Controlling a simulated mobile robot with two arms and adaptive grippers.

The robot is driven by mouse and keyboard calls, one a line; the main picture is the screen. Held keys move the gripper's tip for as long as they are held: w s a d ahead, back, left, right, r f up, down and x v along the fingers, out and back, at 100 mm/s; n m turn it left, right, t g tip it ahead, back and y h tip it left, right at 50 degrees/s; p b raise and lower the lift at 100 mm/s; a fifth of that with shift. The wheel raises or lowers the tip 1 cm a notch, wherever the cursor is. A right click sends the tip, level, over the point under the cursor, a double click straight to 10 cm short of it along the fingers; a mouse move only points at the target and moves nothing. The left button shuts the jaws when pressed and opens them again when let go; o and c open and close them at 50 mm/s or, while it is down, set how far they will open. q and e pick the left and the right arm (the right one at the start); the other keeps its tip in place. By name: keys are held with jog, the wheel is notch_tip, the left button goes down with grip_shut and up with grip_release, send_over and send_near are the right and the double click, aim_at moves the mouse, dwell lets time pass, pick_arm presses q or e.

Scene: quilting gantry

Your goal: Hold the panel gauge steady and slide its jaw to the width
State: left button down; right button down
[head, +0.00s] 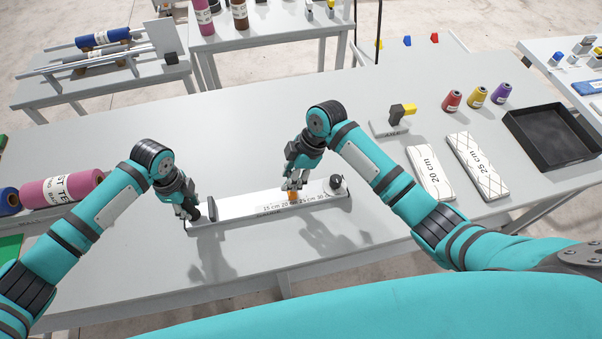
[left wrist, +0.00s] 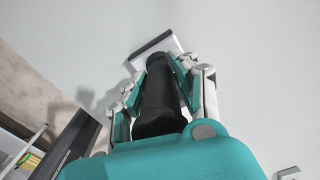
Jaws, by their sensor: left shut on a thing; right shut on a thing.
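The panel gauge (head: 240,207) is a long white bar lying on the grey table, with marks reading 15 cm to 30 cm. A black knob (head: 336,182) stands at its right end. My left gripper (head: 193,212) is shut on the black handle at the gauge's left end. The left wrist view shows this dark handle (left wrist: 158,92) between the fingers, with a pale end piece (left wrist: 154,45) beyond it. My right gripper (head: 294,184) is shut on the orange jaw (head: 294,198), around the 20 to 25 cm marks. The exact mark is partly hidden.
Right of my right arm lie a 20 cm panel (head: 430,172) and a 25 cm panel (head: 478,165). A pink roll (head: 62,189) lies at left. The table behind the gauge is clear.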

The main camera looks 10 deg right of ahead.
pick_arm(q)
jog(key=shift+s+f, duration=0.25)
jog(key=shift+f, duration=0.05)
pick_arm(e)
jog(key=shift+a, duration=0.1)
jog(key=c, duration=0.9)
grip_release()
jog(key=v, duration=1.2)
jog(key=shift+s, duration=0.15)
